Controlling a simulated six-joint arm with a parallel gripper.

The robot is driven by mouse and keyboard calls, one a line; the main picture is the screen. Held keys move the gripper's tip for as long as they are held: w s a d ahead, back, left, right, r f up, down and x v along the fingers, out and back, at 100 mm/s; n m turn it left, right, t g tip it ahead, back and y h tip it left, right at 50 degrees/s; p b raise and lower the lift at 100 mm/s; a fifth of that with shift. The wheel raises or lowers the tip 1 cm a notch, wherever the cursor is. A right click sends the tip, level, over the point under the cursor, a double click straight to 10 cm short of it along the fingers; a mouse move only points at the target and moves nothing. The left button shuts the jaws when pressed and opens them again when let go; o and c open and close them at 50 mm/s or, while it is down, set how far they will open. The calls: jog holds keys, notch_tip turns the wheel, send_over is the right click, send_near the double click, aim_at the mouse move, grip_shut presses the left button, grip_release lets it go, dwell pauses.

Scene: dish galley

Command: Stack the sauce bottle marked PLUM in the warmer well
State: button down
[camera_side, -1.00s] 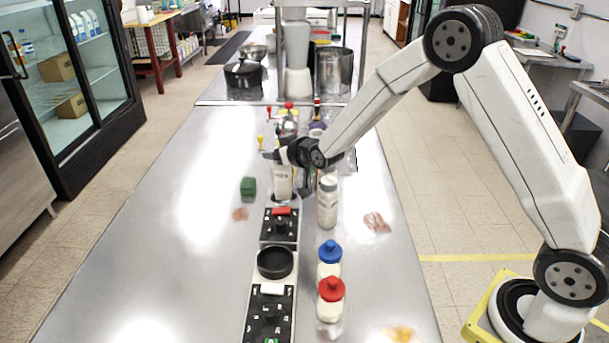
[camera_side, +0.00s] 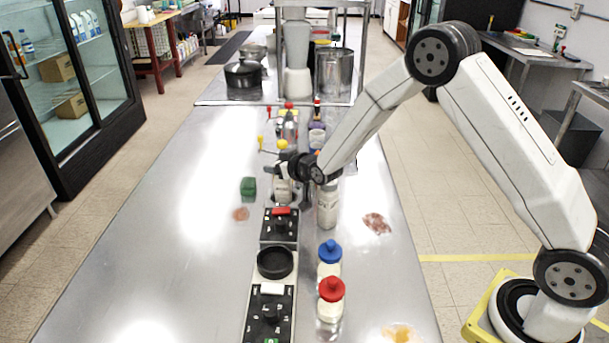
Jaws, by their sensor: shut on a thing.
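My gripper (camera_side: 284,168) is at the middle of the steel counter, closed around the upper part of a pale bottle (camera_side: 284,190). The bottle is roughly upright; its label is unreadable, and I cannot tell if its base touches anything. A purple-labelled bottle (camera_side: 317,136) with a dark neck and red tip stands behind my wrist. I cannot read PLUM on any bottle. A round black open well (camera_side: 275,262) is set in the strip nearer the camera; it looks empty. I cannot tell whether it is the warmer well.
A clear-topped pale bottle (camera_side: 327,203) stands just right of my gripper. Blue-capped (camera_side: 330,262) and red-capped (camera_side: 331,297) bottles stand nearer. Yellow- and red-topped dispensers (camera_side: 289,125) crowd behind. A green block (camera_side: 248,187) lies left. The counter's left side is mostly clear.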

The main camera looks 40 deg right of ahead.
jog(key=shift+f, duration=0.35)
jog(key=shift+c, duration=0.3)
grip_release()
jog(key=shift+r, duration=0.15)
jog(key=shift+r, duration=0.2)
jog(key=shift+s+r, duration=0.2)
jog(key=shift+s, duration=0.25)
jog(key=v, duration=1.1)
